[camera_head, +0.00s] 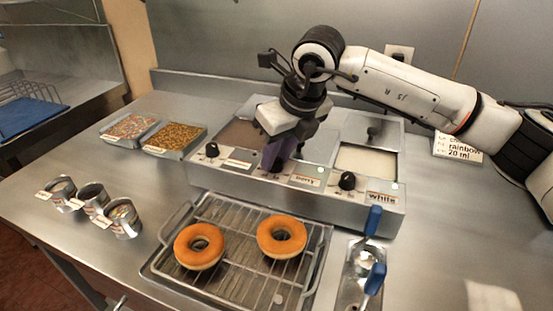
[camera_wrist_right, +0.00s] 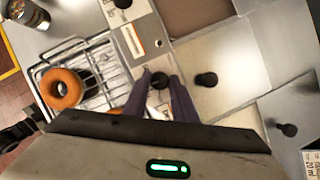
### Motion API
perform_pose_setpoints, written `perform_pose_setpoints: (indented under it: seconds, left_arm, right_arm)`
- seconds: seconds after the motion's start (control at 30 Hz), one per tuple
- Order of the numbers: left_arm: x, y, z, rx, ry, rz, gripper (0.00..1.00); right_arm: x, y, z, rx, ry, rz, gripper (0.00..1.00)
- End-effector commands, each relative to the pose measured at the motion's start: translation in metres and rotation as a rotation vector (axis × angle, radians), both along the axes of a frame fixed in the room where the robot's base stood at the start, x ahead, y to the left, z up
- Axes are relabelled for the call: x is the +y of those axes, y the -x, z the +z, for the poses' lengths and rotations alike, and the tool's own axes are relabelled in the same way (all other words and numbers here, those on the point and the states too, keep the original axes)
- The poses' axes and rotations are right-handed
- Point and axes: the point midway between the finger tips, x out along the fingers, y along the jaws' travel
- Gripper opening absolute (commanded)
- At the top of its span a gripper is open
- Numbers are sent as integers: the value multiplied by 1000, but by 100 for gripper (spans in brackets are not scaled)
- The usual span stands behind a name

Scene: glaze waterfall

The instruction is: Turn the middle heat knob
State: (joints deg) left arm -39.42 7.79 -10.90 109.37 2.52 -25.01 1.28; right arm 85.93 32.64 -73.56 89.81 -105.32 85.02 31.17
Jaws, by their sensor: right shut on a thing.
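The middle heat knob (camera_wrist_right: 160,80) is black and round and sits on the front panel of the steel glaze warmer (camera_head: 318,198). The left heat knob (camera_head: 212,150) and the right heat knob (camera_head: 347,181) stand to either side on the same panel. My left gripper is not in view.
A wire rack (camera_head: 235,237) with two donuts (camera_head: 282,237) lies in front of the warmer. Blue-handled tools (camera_head: 374,220) lie at the right. Topping trays (camera_head: 174,138) and small metal cups (camera_head: 122,217) stand at the left. A pan lid knob (camera_wrist_right: 206,79) is close behind the fingers.

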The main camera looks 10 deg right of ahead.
Motion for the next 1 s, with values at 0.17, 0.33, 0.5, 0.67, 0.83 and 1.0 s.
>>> perform_pose_setpoints:
  seconds: [0.17, 0.33, 0.5, 0.67, 0.83, 1.0]
  left_arm:
    - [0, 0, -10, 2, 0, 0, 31]
    - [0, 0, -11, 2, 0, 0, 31]
    - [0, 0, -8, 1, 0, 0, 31]
    - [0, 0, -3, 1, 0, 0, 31]
    - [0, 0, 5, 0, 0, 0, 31]
    - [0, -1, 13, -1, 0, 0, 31]
  right_arm:
    - [-1, -1, -1, -2, -4, 161, 2]
    - [-2, -2, 1, -2, -4, 324, 2]
    - [-3, -3, 2, 0, -5, 484, 2]
    - [-4, -4, 3, -1, -5, 636, 2]
    - [-3, -5, 4, -2, -5, 798, 2]
    - [-4, -7, 4, -1, -4, 957, 2]
